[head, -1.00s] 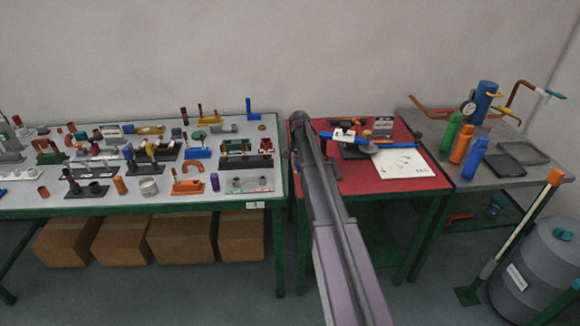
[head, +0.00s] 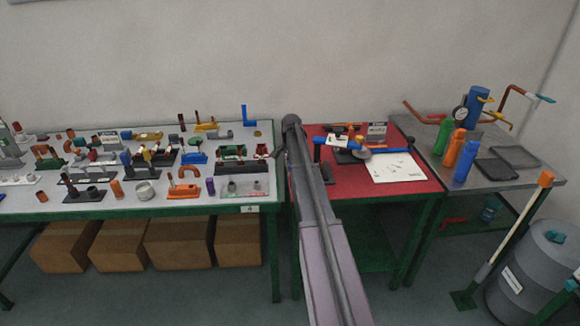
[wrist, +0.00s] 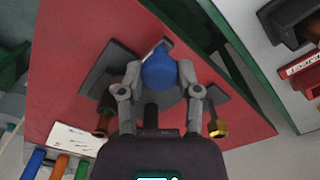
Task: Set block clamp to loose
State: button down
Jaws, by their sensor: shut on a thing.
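In the wrist view my gripper (wrist: 160,75) has its two grey fingers closed on either side of a rounded blue part (wrist: 158,66). The blue part sits over a dark grey plate (wrist: 103,73) on the red table top (wrist: 70,95). The plate shows on both sides of the fingers, which hide its middle. I cannot read from this view whether the clamp is tight or loose. In the head view my arm stands in front of the left part of the red table, and my gripper cannot be made out there.
In the head view a white sheet (head: 397,168) and a small grey box (head: 376,131) lie on the red table. The left table (head: 115,209) is crowded with small parts. A grey bench (head: 500,140) with bottles stands right, near a grey drum (head: 540,270).

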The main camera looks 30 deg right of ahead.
jog(key=shift+w+a, duration=0.15)
jog(key=shift+w, duration=0.25)
jog(key=shift+c, duration=1.5)
grip_release()
jog(key=shift+s, duration=0.1)
jog(key=shift+s, duration=0.15)
jog(key=s+a+r+n+p, duration=0.3)
jog(key=s+a+n, duration=1.1)
jog(key=s+a, duration=1.7)
jog(key=a, duration=0.3)
jog(key=shift+r, duration=0.15)
jog(key=shift+a, duration=0.1)
